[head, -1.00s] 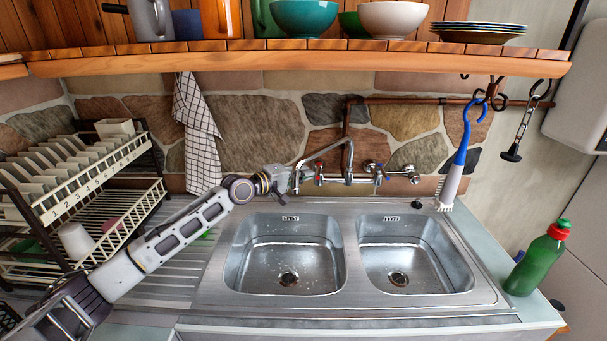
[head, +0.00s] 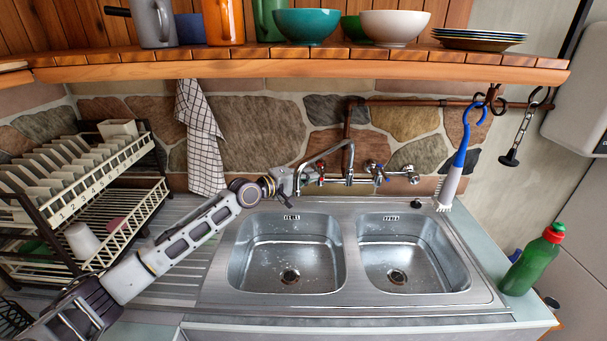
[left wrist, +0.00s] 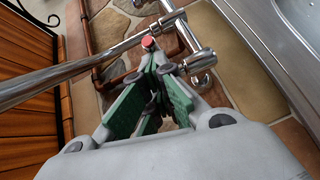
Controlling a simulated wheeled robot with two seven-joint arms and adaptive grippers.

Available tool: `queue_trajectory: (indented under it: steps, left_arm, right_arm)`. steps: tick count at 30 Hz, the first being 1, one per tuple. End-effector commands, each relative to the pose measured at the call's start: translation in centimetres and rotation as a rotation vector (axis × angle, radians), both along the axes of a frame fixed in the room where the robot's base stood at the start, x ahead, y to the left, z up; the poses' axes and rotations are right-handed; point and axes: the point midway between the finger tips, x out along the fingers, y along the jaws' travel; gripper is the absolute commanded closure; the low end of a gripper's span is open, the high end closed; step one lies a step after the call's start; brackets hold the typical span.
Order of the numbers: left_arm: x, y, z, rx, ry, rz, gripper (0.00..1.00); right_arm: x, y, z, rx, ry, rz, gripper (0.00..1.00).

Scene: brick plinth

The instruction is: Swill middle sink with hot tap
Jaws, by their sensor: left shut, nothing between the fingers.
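The steel sink unit (head: 300,306) shows two basins: a left basin (head: 262,262) and a right basin (head: 385,258). Both look empty. The chrome spout (head: 326,152) slants down to the left from the wall mixer. The red-marked hot tap (head: 321,170) is left of the spout's base; the blue-marked cold tap (head: 378,172) is right of it. My left gripper (head: 297,181) is shut and empty, beside the spout's lower end and left of the hot tap. In the left wrist view, its green-padded fingers (left wrist: 156,72) point at the red tap cap (left wrist: 148,42). Contact is unclear.
The spout (left wrist: 85,62) crosses close above the fingers in the wrist view. A dish rack (head: 80,190) stands left, with a checked towel (head: 203,140) behind. A shelf (head: 300,67) with bowls spans above.

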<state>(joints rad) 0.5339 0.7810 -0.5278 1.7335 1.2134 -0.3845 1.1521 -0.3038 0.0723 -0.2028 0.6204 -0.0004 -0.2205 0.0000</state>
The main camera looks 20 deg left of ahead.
Motion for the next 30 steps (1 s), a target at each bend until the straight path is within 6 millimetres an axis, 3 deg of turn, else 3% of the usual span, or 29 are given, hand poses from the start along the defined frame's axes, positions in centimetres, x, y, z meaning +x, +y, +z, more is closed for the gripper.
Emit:
queue_trajectory:
  steps: [4,7,14,30]
  left_arm:
    - [-0.3,-0.7,-0.3,-0.002,0.006,-0.011,1.00]
    - [-0.3,-0.7,-0.4,-0.002,0.007,-0.012,1.00]
    - [-0.9,-0.4,-0.4,-0.001,0.008,-0.014,1.00]
    - [-4.2,2.8,0.4,-0.001,0.003,-0.003,1.00]
  right_arm:
    - [-0.1,-0.5,-0.1,-0.005,0.002,0.001,1.00]
    - [0.6,-1.9,0.0,-0.020,-0.006,0.000,1.00]
    - [0.6,-1.6,0.0,-0.016,-0.007,0.001,1.00]
    - [0.6,-1.3,0.0,-0.014,-0.007,0.000,1.00]
